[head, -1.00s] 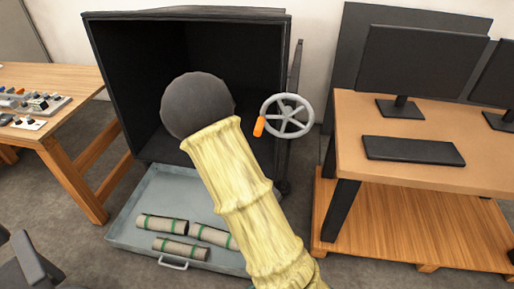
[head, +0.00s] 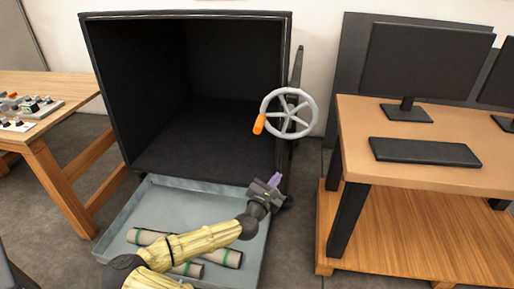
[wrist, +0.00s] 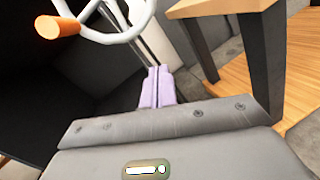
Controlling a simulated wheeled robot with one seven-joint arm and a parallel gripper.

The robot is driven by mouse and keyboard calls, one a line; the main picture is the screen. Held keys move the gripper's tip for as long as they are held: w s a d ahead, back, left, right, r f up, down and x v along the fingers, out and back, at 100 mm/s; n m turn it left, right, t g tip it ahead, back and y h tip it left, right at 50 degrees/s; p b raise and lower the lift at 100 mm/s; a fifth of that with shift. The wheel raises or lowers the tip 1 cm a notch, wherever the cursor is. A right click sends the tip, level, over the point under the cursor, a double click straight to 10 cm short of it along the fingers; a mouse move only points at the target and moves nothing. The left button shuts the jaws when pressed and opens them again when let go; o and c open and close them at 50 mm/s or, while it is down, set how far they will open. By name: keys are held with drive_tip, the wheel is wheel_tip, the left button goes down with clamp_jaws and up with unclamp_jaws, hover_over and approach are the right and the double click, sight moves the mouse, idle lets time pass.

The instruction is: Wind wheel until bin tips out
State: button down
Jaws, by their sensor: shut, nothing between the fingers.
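The grey spoked wheel (head: 290,114) is on the right side of the black bin, with an orange handle (head: 259,124) at its left rim. In the wrist view the wheel's lower rim (wrist: 105,38) and the orange handle (wrist: 57,27) show at the upper left. The black bin (head: 190,95) stands upright with its open front facing me, and its inside looks empty. My gripper (head: 275,181) is below the wheel, near the bin's lower right corner, apart from wheel and handle. Its purple fingers (wrist: 158,72) are shut with nothing between them.
A grey metal tray (head: 150,197) with several green-banded rolls (head: 228,258) lies below the bin, partly hidden by my arm. A wooden desk (head: 410,165) with monitors and a keyboard stands close on the right. A wooden table (head: 60,105) stands left.

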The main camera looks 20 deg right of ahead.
drive_tip(key=w+a+r+n+t+y+b, duration=0.1)
drive_tip(key=w+a+r+n+t+y, duration=0.1)
drive_tip(key=w+a+n+t, duration=0.2)
drive_tip(key=a+n+t, duration=0.1)
drive_tip(key=a+n, duration=0.1)
drive_tip(key=a, duration=0.1)
drive_tip(key=shift+w+r+n+t+b, duration=0.25)
drive_tip(key=shift+n+t+b, duration=0.05)
drive_tip(key=shift+n, duration=0.1)
drive_tip(key=w+d+r+p, duration=0.5)
drive_tip(key=w+r+p, duration=0.1)
drive_tip(key=w+p, duration=0.1)
drive_tip(key=shift+w+d+r, duration=0.2)
drive_tip(key=shift+w+d, duration=0.15)
drive_tip(key=shift+w, duration=0.05)
